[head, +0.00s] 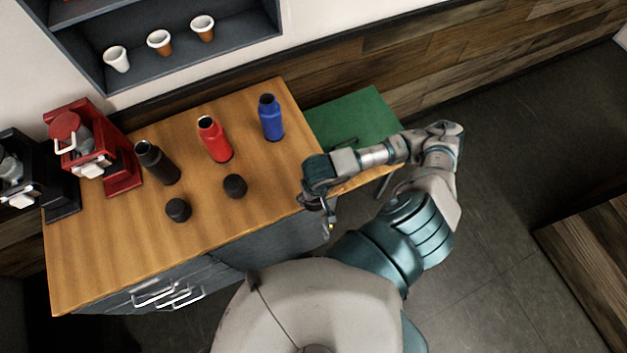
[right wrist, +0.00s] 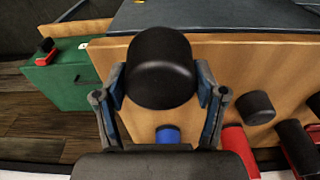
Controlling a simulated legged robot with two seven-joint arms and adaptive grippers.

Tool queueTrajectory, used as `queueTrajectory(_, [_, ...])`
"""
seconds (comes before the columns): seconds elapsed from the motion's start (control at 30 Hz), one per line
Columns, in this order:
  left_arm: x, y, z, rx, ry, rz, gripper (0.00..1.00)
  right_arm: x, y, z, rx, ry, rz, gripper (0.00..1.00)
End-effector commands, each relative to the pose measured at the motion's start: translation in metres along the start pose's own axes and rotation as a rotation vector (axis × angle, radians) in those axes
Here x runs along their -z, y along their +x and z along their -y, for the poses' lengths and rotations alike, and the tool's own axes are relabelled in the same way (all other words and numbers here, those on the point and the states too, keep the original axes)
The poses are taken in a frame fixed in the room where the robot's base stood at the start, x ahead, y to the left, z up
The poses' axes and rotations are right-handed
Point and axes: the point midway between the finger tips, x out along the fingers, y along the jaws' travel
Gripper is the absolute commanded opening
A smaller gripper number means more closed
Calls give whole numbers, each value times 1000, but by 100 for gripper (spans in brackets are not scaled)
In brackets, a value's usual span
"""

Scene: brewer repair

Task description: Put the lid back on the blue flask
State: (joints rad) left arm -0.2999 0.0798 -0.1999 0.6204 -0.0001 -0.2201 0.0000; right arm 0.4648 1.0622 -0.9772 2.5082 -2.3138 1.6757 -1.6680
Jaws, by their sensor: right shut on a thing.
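The blue flask (head: 271,118) stands upright and open-topped near the back right corner of the wooden counter. Its blue body also shows low in the right wrist view (right wrist: 168,134), partly hidden. My right gripper (head: 326,203) is at the counter's right front edge, in front of the flask and apart from it. In the right wrist view its fingers are shut on a black lid (right wrist: 160,68). In the head view the held lid is hidden. My left gripper is not in view.
A red flask (head: 214,139) and a black flask (head: 156,162) stand left of the blue one. Two black lids, one nearer (head: 178,210) and one farther right (head: 235,186), lie on the counter (head: 110,262). A red brewer (head: 105,160) stands at left. A green surface (head: 355,118) adjoins at right.

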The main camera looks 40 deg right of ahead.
Motion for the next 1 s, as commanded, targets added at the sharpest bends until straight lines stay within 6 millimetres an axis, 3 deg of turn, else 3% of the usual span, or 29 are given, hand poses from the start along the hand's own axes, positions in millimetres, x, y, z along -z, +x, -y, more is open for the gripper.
queueTrajectory(0.13, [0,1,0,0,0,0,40,5,1,2,0,-4,-3,36])
queueTrajectory(0.23, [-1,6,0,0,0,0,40,28,6,9,-3,-20,-8,36])
queueTrajectory(0.4, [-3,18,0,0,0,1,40,99,6,36,-2,-91,-14,36])
queueTrajectory(0.6, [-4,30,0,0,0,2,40,171,-20,70,18,-192,-7,36])
queueTrajectory(0.73, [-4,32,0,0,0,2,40,189,-33,80,27,-228,-3,36])
queueTrajectory(1.0, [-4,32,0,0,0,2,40,193,-36,81,29,-235,0,36])
